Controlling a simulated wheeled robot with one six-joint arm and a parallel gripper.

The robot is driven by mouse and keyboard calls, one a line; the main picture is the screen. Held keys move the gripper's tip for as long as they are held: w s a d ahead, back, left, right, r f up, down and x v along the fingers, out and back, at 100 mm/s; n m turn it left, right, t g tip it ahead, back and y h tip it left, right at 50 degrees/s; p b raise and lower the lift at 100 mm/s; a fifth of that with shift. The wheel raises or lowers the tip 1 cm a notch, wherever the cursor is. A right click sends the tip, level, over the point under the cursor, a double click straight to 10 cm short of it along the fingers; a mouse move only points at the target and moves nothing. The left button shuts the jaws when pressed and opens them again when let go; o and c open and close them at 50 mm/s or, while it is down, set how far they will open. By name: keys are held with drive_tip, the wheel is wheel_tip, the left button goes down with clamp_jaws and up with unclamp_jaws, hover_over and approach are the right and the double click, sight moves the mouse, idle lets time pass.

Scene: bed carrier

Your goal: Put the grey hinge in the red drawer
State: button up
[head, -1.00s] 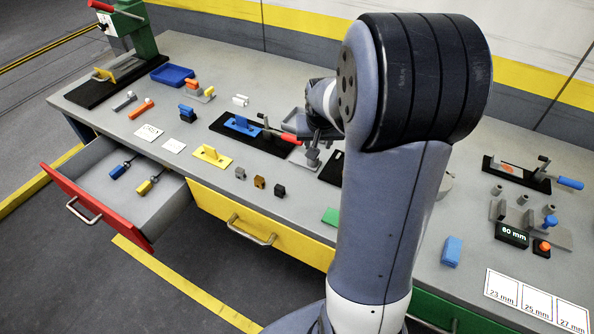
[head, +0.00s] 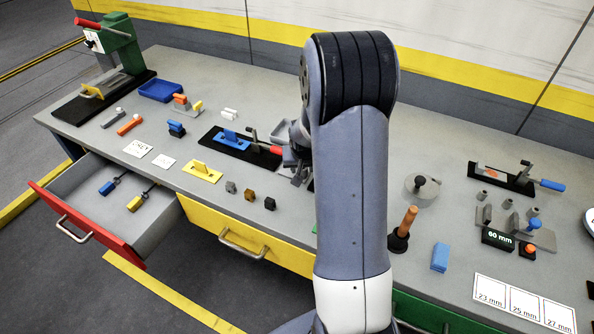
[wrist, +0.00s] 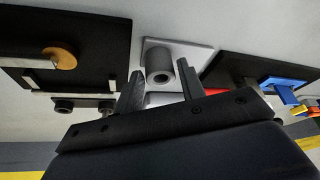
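The grey hinge appears to be the small grey piece (head: 230,187) on the bench, left of a brown and a black piece of similar size. The red drawer (head: 88,226) is pulled out at the bench's left end, with two screwdrivers inside. My gripper (wrist: 159,75) is open in the wrist view, its fingers apart with nothing held. A grey cylinder on a pale plate shows between and beyond the fingers. In the head view my gripper (head: 297,165) is partly hidden by my arm, behind and right of the grey hinge. I cannot pick out the hinge in the wrist view.
The brown piece (head: 249,195) and black piece (head: 270,203) stand close to the hinge. A yellow toggle fixture (head: 202,173) lies to its left. The closed yellow drawer (head: 255,238) is below.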

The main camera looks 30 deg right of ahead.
drive_tip(key=shift+w+d+f, duration=0.15)
drive_tip(key=shift+w+f, duration=0.1)
drive_tip(key=shift+f, duration=0.4)
clamp_jaws()
